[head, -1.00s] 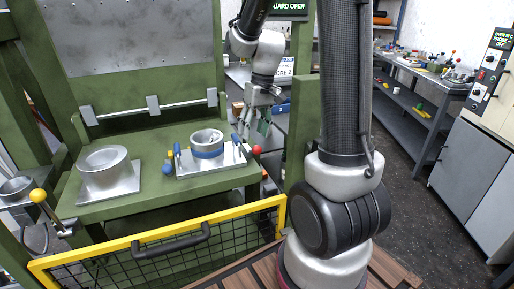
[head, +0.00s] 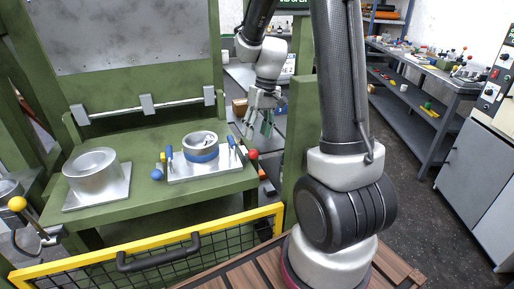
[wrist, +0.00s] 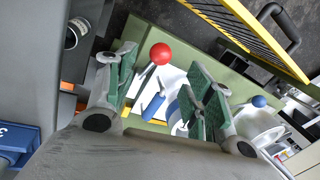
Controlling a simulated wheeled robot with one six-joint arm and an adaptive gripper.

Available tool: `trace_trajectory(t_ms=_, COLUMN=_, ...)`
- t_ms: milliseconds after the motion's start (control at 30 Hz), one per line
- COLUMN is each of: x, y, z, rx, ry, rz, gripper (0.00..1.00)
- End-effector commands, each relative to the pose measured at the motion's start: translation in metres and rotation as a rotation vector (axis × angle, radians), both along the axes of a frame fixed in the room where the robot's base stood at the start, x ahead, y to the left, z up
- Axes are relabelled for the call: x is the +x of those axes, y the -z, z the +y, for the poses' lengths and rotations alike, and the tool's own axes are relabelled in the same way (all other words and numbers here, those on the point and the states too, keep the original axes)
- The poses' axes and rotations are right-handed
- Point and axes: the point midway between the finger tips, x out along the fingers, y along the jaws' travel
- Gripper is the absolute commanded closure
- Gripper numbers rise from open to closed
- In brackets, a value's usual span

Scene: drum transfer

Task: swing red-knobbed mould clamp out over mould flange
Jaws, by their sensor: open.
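The mould clamp with the red knob (head: 253,154) is at the right end of the white mould plate (head: 206,172) on the green press table. In the wrist view its red knob (wrist: 160,54) shows between and beyond my fingers. The round metal mould (head: 201,146) with a blue band stands on the plate, and its flange is partly hidden. My gripper (head: 264,116) is open and empty, above and just behind the red knob in the head view. In the wrist view its green-padded fingers (wrist: 160,90) are spread wide, apart from the knob.
A blue-knobbed clamp (head: 157,174) is at the plate's left end. A metal drum die (head: 93,172) stands left on the table. A yellow-framed mesh guard (head: 150,245) runs across the front. A workbench (head: 425,75) is at right.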

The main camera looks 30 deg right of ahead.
Motion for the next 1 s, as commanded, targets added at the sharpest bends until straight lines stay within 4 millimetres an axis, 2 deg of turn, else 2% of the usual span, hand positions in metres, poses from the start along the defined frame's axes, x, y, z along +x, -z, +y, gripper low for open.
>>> trace_trajectory(t_ms=400, x=-0.001, y=0.062, z=0.012, rx=0.001, ry=-0.001, rz=0.004, gripper=0.48)
trace_trajectory(t_ms=567, x=-0.001, y=0.073, z=0.014, rx=0.0, ry=0.0, rz=0.002, gripper=0.48)
trace_trajectory(t_ms=800, x=-0.001, y=0.074, z=0.015, rx=0.0, ry=0.0, rz=0.001, gripper=0.48)
trace_trajectory(t_ms=833, x=-0.001, y=0.074, z=0.015, rx=0.0, ry=0.0, rz=0.001, gripper=0.49)
trace_trajectory(t_ms=1000, x=-0.001, y=0.074, z=0.015, rx=0.0, ry=0.0, rz=0.001, gripper=0.8)
